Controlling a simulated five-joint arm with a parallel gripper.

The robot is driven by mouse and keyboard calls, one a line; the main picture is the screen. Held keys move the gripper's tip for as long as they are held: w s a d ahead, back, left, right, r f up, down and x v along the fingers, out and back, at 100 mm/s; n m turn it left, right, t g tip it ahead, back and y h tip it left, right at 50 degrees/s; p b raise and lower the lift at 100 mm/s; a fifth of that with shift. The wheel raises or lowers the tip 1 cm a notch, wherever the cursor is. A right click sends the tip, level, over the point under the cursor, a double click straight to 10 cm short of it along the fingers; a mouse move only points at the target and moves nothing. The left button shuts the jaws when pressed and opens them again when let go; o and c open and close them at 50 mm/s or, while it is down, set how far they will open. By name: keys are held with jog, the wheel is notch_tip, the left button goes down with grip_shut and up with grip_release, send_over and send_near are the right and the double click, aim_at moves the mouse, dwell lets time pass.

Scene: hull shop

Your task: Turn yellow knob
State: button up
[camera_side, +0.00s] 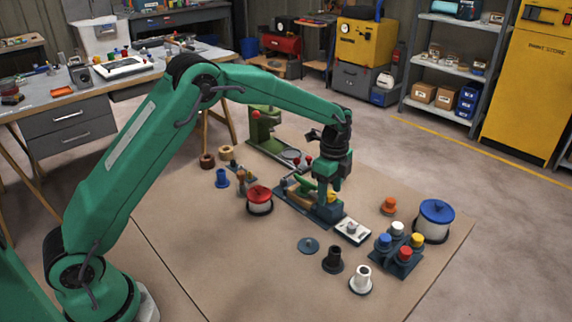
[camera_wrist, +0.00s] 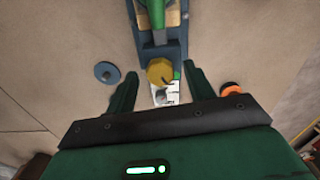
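A round yellow knob (camera_wrist: 160,71) sits at the near end of a dark blue fixture (camera_wrist: 163,52) in the wrist view. My gripper (camera_wrist: 159,72) is open, with one green finger left of the knob and one right of it. Gaps show on both sides, and neither finger appears to touch it. In the side view my gripper (camera_side: 327,198) points down over the right end of the same blue fixture (camera_side: 290,206). There only a small yellow patch of the knob (camera_side: 332,197) shows beside the fingers; the rest is hidden.
A white plate with a dial (camera_side: 353,231) lies just right of the fixture. A block with several coloured caps (camera_side: 397,262), a blue-lidded white pot (camera_side: 433,222) and an orange knob (camera_side: 389,206) stand further right. A flat blue disc (camera_side: 308,246) lies in front.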

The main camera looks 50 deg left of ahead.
aim_at(330, 193)
dwell(0.3)
jog(key=shift+r, duration=3.85)
